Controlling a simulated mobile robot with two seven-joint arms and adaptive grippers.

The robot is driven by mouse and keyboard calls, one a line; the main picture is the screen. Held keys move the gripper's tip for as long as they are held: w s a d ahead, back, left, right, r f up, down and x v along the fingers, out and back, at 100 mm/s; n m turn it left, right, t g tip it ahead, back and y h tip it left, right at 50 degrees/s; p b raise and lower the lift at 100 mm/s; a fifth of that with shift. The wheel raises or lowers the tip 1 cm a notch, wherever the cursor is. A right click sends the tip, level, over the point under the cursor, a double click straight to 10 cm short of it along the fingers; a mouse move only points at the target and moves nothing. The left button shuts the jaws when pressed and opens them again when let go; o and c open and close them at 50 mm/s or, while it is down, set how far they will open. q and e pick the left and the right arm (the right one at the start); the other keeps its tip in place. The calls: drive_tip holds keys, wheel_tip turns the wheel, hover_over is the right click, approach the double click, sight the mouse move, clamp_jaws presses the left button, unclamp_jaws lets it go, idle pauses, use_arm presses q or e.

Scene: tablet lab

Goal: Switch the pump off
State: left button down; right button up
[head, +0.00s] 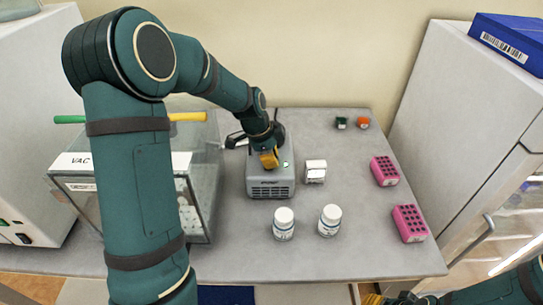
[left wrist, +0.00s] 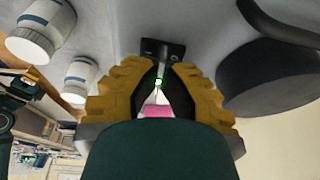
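The pump (head: 270,190) is a grey box with a vented front on the bench. A green light (head: 285,164) glows on its top right. My left gripper (head: 268,160) points down at the pump's top. In the left wrist view its yellow fingers come together at the tips (left wrist: 160,64), beside a small black switch plate (left wrist: 163,47). Nothing shows held between them, and I cannot tell whether they touch the switch. A small green glow (left wrist: 158,82) shows between the fingers. My right gripper (head: 385,298) is only partly in view at the bottom edge, far from the pump.
Two white bottles (head: 284,225) (head: 329,221) stand in front of the pump. A small white box (head: 315,171) is right of it. Pink racks (head: 384,171) (head: 410,223) lie further right. A clear vacuum chamber (head: 203,200) stands left.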

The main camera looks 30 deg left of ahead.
use_arm(q)
drive_tip(key=shift+w+a+f+b, duration=0.1)
drive_tip(key=shift+f+b, duration=0.35)
drive_tip(key=shift+b, duration=0.2)
drive_tip(key=shift+g, duration=0.3)
drive_tip(key=shift+h+p, duration=0.3)
drive_tip(key=shift+w+a+f+b, duration=0.1)
drive_tip(key=shift+w+b, duration=0.05)
drive_tip(key=shift+b, duration=0.15)
drive_tip(key=shift+f, duration=0.1)
